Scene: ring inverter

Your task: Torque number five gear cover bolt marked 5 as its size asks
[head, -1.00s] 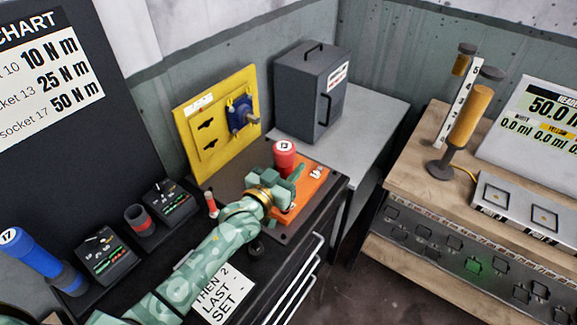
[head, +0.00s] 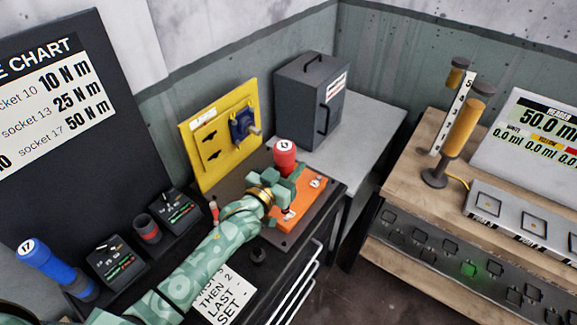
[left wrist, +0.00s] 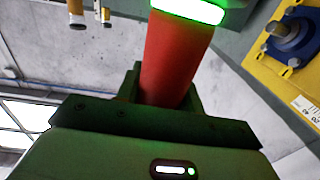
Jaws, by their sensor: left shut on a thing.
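My left gripper (head: 277,184) is shut on a red tool (head: 285,155) with 13 on its white top. It holds the tool upright over the orange gear cover (head: 295,212) on the dark bench. In the left wrist view the red tool (left wrist: 173,60) stands between the jaws, with a bright green-lit band at its end. The tool's lower end and most bolts are hidden behind the gripper and arm, so I cannot tell whether it sits on bolt 5. A pale mark shows at the cover's right corner. My right gripper is not in view.
The torque chart (head: 40,90) pairs socket 13 with 25 N m. A blue tool marked 17 (head: 50,264) and black display units (head: 118,258) stand at the left. A yellow panel (head: 219,135) and grey box (head: 310,98) stand behind the cover.

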